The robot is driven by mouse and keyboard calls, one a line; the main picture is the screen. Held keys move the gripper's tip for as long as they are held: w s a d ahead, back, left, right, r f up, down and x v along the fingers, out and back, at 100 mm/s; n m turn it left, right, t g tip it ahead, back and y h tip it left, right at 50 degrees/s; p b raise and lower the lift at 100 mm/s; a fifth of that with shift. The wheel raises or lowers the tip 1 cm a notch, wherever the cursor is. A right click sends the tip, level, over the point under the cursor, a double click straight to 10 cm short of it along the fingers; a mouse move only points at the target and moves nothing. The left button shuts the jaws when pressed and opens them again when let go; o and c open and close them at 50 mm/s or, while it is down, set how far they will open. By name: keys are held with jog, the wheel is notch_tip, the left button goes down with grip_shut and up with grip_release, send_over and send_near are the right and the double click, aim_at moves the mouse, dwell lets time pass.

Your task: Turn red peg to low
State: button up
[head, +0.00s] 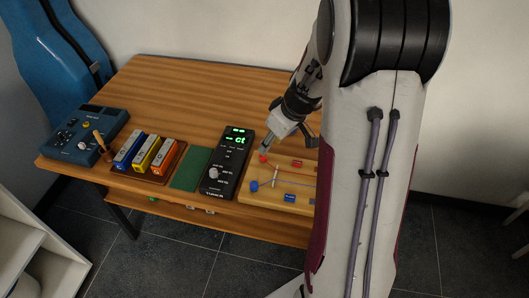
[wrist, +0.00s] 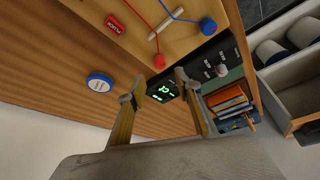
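The wooden board (head: 273,197) lies at the right of the table, partly hidden by my arm in the head view. The red peg (head: 263,158) is at its far left corner, with a red string; it also shows in the wrist view (wrist: 159,62). My gripper (head: 266,147) is just above and behind the red peg in the head view. In the wrist view my gripper (wrist: 158,88) has its two fingers apart with nothing between them, and the peg lies beyond the tips. A red label (wrist: 115,25) sits on the board; its lettering is too small to read surely.
A blue peg (head: 254,186) and blue label (head: 290,197) are on the board. Left of it stand a black device with a green display (head: 229,160), a green mat (head: 190,172), and blue, yellow and orange boxes (head: 148,154). A blue round tin (wrist: 99,82) is near my gripper.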

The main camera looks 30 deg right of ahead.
aim_at(265, 156)
jog(key=shift+x, duration=3.7)
grip_shut()
